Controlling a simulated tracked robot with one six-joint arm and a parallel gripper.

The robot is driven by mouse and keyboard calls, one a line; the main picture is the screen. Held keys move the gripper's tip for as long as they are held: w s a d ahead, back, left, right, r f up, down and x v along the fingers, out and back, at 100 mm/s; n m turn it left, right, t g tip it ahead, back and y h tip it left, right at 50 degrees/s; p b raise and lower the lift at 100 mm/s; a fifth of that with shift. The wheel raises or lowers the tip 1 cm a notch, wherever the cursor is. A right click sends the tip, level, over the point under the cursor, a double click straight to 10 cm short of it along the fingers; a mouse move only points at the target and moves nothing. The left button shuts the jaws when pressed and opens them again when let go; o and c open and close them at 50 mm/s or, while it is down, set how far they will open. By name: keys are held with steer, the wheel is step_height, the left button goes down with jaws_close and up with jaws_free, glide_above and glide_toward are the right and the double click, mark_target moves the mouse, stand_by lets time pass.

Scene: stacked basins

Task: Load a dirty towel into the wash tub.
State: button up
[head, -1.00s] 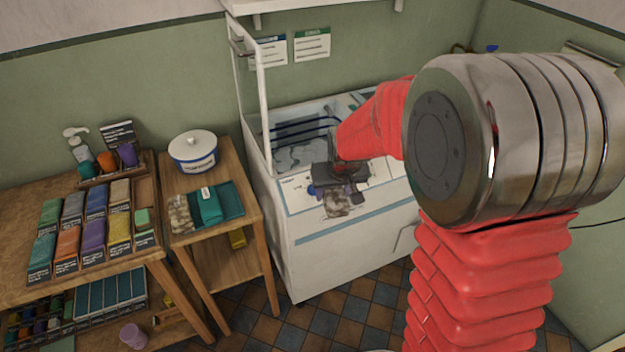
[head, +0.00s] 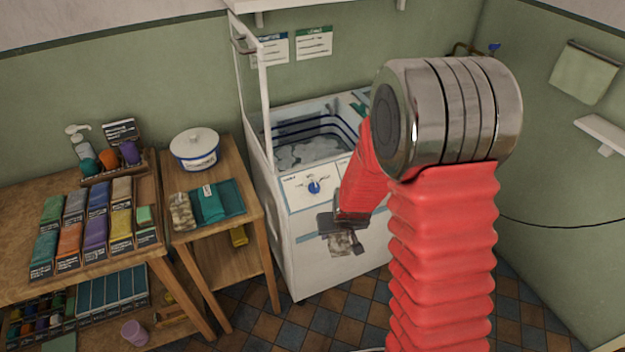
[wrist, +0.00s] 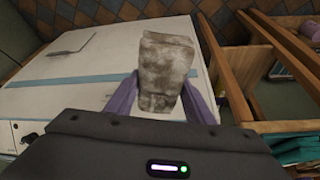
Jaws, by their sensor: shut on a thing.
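A folded, grey-brown stained towel (head: 346,245) hangs below my gripper (head: 345,228). In the wrist view the towel (wrist: 163,70) sits between the two purple fingers (wrist: 160,88), which are shut on it. The wash tub (head: 312,150) is the open top of a white machine, with a dark blue-edged rim and pale suds or water inside. My gripper and the towel are in front of the machine's front panel, below the tub's rim and outside it.
A raised clear lid (head: 254,95) stands at the tub's left. A small wooden table (head: 245,175) beside the machine holds a white lidded pot (head: 195,152), teal towels (head: 217,202) and a mottled cloth (head: 182,211). A blue knob (head: 314,187) is on the front panel.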

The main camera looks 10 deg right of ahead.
steer(key=w+r, duration=0.4)
steer(key=r, duration=1)
steer(key=shift+a, duration=0.25)
steer(key=shift+a, duration=0.1)
